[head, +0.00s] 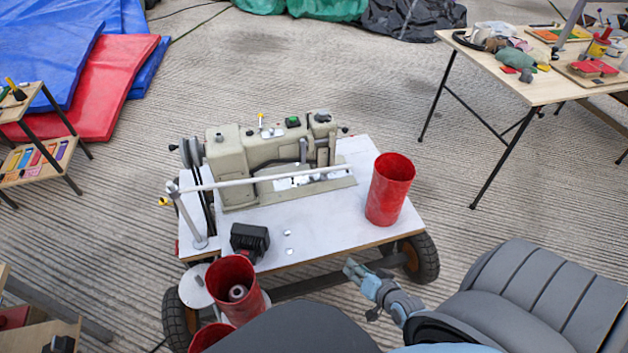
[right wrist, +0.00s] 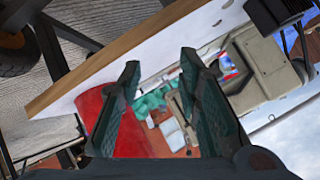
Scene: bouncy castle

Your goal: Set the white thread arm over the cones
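The white thread arm (head: 265,182) is a thin rod running from a short post (head: 190,215) at the left of the machine table, across the front of the beige sewing machine (head: 265,150) towards the right. A pale cone (head: 237,292) shows inside a red can (head: 225,272) at the table's front left; a second red can (head: 208,337) beneath it is partly hidden, so its contents cannot be seen. My right gripper (head: 352,270) is just off the table's front edge, well away from the arm. In the right wrist view its fingers (right wrist: 158,68) are apart and empty. My left gripper is not in view.
Another red can (head: 391,188) stands at the table's right end. A black box (head: 249,240) sits near the front edge. Wheels (head: 420,258) show below the table. A wooden work table (head: 500,82) is at the back right. Open ground lies between the two tables.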

